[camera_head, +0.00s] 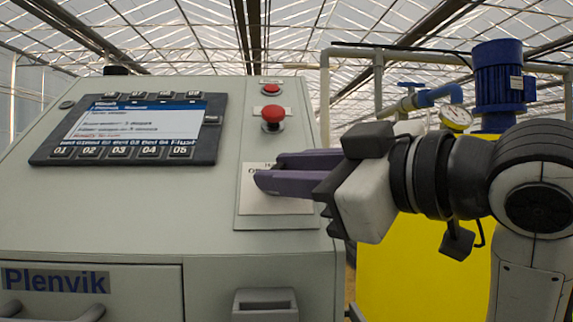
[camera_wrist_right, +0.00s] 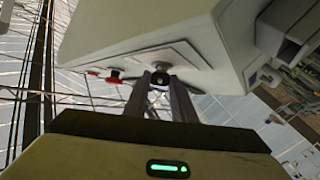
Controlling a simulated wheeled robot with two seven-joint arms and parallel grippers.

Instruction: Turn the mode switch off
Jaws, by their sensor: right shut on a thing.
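The mode switch (camera_wrist_right: 160,79) is a small dark knob on a pale label plate, between my right gripper's fingertips in the right wrist view. The label plate (camera_head: 262,203) shows in the head view on the cabinet's sloped panel; there my gripper hides the knob. My right gripper (camera_head: 262,172) has purple-grey fingers and reaches in from the right; it also shows in the right wrist view (camera_wrist_right: 160,82). It is shut on the knob. I cannot read the switch's position. My left gripper is not in view.
A red mushroom button (camera_head: 272,115) stands above the label plate, with a smaller red button (camera_head: 271,88) higher up. A display with keys (camera_head: 130,128) is at the left. A yellow tank (camera_head: 425,260), a blue motor (camera_head: 500,85) and pipes stand at the right behind my arm.

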